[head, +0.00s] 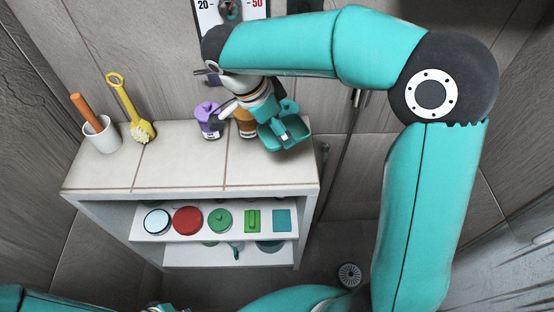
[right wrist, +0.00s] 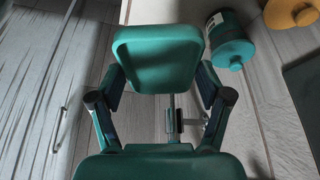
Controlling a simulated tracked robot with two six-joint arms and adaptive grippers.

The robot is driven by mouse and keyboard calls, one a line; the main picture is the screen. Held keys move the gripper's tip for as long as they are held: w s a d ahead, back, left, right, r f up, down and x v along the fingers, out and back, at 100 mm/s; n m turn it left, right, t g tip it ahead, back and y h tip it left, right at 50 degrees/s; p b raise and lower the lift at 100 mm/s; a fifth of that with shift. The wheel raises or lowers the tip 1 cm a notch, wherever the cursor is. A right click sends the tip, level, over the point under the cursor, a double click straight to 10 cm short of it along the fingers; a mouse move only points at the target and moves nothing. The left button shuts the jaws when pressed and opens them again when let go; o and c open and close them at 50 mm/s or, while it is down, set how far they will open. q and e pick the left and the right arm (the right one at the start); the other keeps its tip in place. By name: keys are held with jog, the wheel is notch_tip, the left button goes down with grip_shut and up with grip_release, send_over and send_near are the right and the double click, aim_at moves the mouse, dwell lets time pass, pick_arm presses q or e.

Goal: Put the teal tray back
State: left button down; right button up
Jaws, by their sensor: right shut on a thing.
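The teal tray (head: 298,128) is at the right end of the tiled counter in the head view, tilted. My right gripper (head: 282,136) is shut on it. In the right wrist view the tray (right wrist: 158,58) shows between the two fingers of my right gripper (right wrist: 163,92). I cannot tell whether the tray touches the counter. My left gripper is not in view.
Close to the tray stand a purple jar (head: 208,124), an amber jar (head: 245,126) and a teal jar (right wrist: 228,45). A white cup (head: 100,135) and yellow brush (head: 128,105) are at left. Flat coloured pieces lie on the shelf (head: 145,238) below. The counter's middle (head: 170,165) is clear.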

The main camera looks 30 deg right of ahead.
send_over(282, 170)
jog(key=a, duration=0.2)
jog(key=f, duration=1)
jog(key=shift+w+d+p, duration=0.15)
jog(key=shift+d+p, duration=0.05)
jog(key=shift+p, duration=0.1)
jog(key=shift+f, duration=2.1)
jog(key=shift+f, duration=0.2)
jog(key=o, duration=1.1)
jog(key=shift+r, duration=0.1)
